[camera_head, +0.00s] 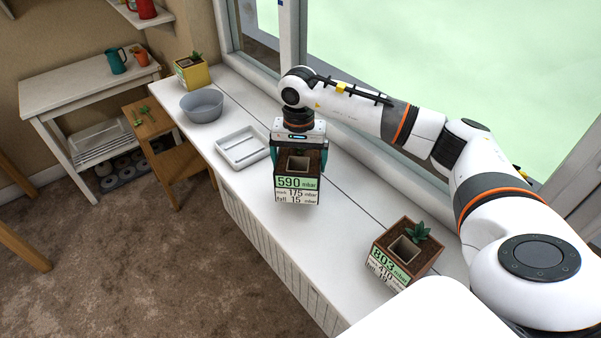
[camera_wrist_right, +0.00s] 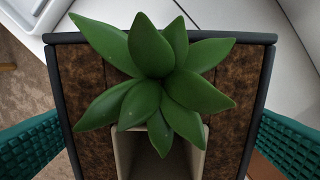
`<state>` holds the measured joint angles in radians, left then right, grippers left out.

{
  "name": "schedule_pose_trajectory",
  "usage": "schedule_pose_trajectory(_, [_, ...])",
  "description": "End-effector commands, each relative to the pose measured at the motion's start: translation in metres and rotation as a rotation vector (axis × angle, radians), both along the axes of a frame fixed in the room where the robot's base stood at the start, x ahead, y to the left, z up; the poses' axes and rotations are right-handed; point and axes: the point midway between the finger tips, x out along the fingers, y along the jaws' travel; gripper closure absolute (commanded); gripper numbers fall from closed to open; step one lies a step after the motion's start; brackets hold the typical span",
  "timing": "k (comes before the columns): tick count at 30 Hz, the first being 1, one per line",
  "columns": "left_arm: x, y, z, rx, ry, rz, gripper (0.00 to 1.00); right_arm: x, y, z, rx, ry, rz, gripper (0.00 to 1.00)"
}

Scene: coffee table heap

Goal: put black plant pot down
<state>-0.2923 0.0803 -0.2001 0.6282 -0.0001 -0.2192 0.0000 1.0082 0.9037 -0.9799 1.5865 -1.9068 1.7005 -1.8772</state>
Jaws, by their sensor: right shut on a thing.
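The black plant pot (camera_head: 297,183) is in my right gripper (camera_head: 299,158), over the white counter by the window. Its front carries a label reading 590 mbar. In the right wrist view the pot (camera_wrist_right: 262,75) shows a dark rim, brown soil, a square beige insert and a green succulent. The teal fingers of my right gripper (camera_wrist_right: 160,140) stand on both sides of it. The pot looks about upright. I cannot tell whether its base touches the counter (camera_head: 240,192). My left gripper is not in view.
A brown planter (camera_head: 428,262) with a succulent and an 803 label stands to the right. A white tray (camera_head: 243,160), a grey bowl (camera_head: 202,108) and a yellow planter (camera_head: 193,76) stand farther left. The counter between the held pot and the brown planter is clear.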

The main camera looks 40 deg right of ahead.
Motion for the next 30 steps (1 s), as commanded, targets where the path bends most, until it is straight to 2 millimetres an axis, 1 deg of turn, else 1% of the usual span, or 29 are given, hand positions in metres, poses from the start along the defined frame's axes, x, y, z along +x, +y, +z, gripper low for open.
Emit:
schedule_pose_trajectory(1, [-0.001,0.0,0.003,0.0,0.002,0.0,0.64,0.001,0.0,-0.002,0.001,-0.003,-0.001,0.56])
schedule_pose_trajectory(7, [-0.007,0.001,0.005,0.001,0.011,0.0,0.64,0.001,0.0,-0.015,0.002,-0.003,-0.001,0.56])
schedule_pose_trajectory(12, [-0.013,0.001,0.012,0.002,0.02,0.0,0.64,0.0,0.0,-0.037,0.001,0.0,-0.002,0.56])
schedule_pose_trajectory(15, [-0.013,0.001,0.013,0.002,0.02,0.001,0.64,0.001,0.0,-0.045,0.0,-0.004,-0.001,0.56])
schedule_pose_trajectory(22, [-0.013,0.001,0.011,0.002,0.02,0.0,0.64,0.001,0.0,-0.046,0.0,-0.006,-0.001,0.56])
schedule_pose_trajectory(26, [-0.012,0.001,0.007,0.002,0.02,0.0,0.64,0.001,0.0,-0.049,0.0,-0.006,-0.001,0.56])
schedule_pose_trajectory(27, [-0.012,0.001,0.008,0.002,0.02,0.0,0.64,0.0,0.0,-0.05,0.0,-0.001,-0.001,0.0])
schedule_pose_trajectory(30, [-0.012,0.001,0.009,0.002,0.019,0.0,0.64,0.0,0.0,-0.05,-0.001,-0.001,-0.001,0.0])
